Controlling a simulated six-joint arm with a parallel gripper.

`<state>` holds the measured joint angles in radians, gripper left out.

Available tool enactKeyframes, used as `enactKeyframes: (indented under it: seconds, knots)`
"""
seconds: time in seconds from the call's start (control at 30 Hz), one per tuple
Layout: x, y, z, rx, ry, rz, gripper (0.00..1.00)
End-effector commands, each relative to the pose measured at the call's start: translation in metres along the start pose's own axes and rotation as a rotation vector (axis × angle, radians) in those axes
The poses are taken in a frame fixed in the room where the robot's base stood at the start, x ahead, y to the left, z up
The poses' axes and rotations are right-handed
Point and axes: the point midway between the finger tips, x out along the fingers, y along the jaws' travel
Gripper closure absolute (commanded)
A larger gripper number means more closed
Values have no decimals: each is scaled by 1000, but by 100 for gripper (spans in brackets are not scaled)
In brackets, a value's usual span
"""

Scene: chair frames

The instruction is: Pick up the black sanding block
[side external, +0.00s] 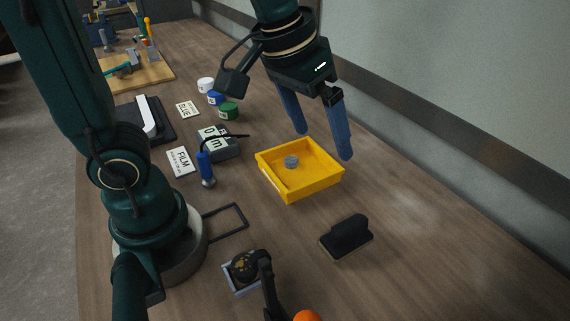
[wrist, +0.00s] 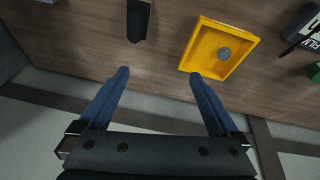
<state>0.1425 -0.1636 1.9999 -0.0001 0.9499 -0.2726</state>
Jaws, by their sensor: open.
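The black sanding block (side external: 347,237) stands on the wooden table, in front and to the right of the yellow tray in the side external view. It has a black grip on top and a pale thin base edge. In the wrist view the block (wrist: 138,20) is at the top, left of centre, partly cut by the frame edge. My gripper (side external: 325,146) is open and empty, with two blue fingers above the table beyond the tray. In the wrist view my gripper (wrist: 158,73) shows its fingers wide apart, with bare table between the tips. It is apart from the block.
A yellow tray (side external: 328,183) holding a grey round piece (side external: 291,162) stands close to the block. A small box with a dark round item (side external: 243,268) and an orange knob (side external: 306,315) are at the front. The wall is close behind. The table right of the block is clear.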

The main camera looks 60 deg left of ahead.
Motion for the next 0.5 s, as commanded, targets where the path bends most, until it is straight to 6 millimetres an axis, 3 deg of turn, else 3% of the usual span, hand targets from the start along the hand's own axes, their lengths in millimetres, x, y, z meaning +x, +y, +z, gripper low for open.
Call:
enactKeyframes:
  seconds: [0.23,0.5]
  knots:
    - [58,36,-10,33,-161,-21,3]
    - [113,58,10,103,-305,-59,3]
